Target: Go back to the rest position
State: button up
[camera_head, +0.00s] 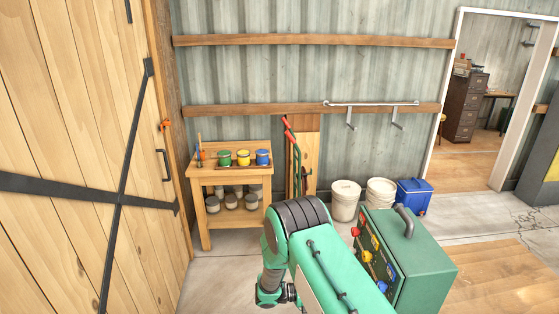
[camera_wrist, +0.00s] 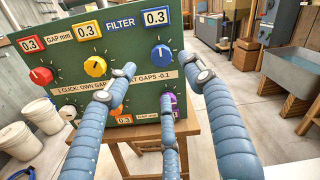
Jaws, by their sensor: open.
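My gripper (camera_wrist: 162,88) shows in the wrist view as blue ribbed fingers, spread apart with nothing between them. Its fingertips point at the lower part of a green filter box (camera_wrist: 125,55), which has red, yellow, blue and purple knobs and 0.3 gap labels. I cannot tell whether a finger touches the box. In the head view my green arm reaches up from the bottom, bent at a dark joint, beside the same green box (camera_head: 425,262) with its grey top handle. My gripper's fingers cannot be made out in the head view.
A wooden stand (camera_wrist: 190,126) is under the box. A wooden shelf table (camera_head: 207,176) with green, yellow and blue paint pots stands at the back wall. White buckets (camera_head: 345,203) and a blue cooler (camera_head: 413,194) stand right of it. A wooden door (camera_head: 70,120) is at left.

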jog(key=s+d+r+m+g+y+b, duration=0.3)
jog(key=s+r+m+y, duration=0.6)
jog(key=s+r+m, duration=0.7)
jog(key=s+a+r+m+t+y+b, duration=0.3)
jog(key=s+a+r+m+t+y, duration=0.1)
jog(key=s, duration=0.4)
jog(key=s+a+r+m+t+y+b, duration=0.3)
jog(key=s+a+r+m+t+y, duration=0.1)
jog(key=s+a+r, duration=0.3)
jog(key=shift+s+r+m+t+y, duration=0.25)
jog(key=shift+s+y, duration=0.25)
jog(key=shift+s, duration=0.75)
dwell(1.2)
